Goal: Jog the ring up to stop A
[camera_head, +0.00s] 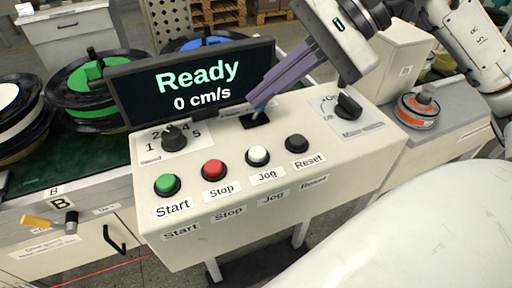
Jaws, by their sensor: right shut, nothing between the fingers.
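The control panel (345,165) fills the middle. Its screen (185,80) reads "Ready" and "0 cm/s". The white Jog button (258,156) stands between the red Stop button (212,169) and the black Reset button (297,144). My right gripper (259,106) is shut and empty, with its purple fingers pointing down-left above the panel's back edge. Its tips are close to a small black part (254,120) behind the Jog button; I cannot tell if they touch. A green-centred ring (95,85) lies on the conveyor at left. A "B" label (53,191) shows; no "A" label shows. My left gripper is out of view.
The green Start button (166,185) is at the panel's left. A numbered speed knob (174,138) and an On selector knob (348,105) stand on the panel. A white-centred ring (15,112) and a blue-centred ring (205,42) are on the conveyor. An orange-banded part (418,110) sits at right.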

